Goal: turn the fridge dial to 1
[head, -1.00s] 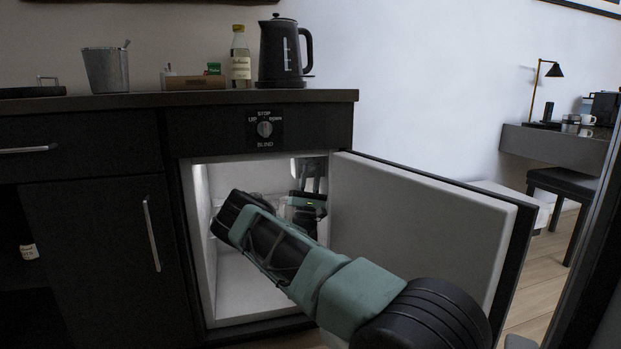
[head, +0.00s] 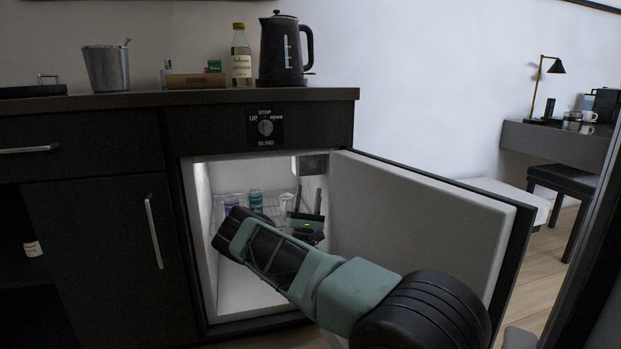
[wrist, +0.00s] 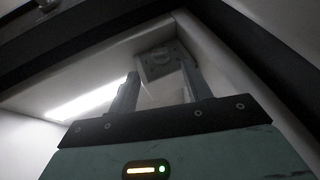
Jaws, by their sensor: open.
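The fridge dial (head: 313,164) is on a grey housing at the upper right inside the open fridge. In the wrist view the dial (wrist: 160,58) shows ahead, between and beyond my two fingertips; its setting marks are too small and blurred to read. My gripper (head: 308,198) is inside the fridge, below the dial, with its fingers pointing up. In the wrist view my gripper (wrist: 159,76) is open, with nothing between the fingers, and looks apart from the dial.
The fridge door (head: 420,220) stands open to the right of my arm. A wire shelf with several cups or bottles (head: 256,200) is behind my gripper. A separate blind knob (head: 265,127) is on the cabinet front. A kettle (head: 283,50) stands on the counter (head: 130,99).

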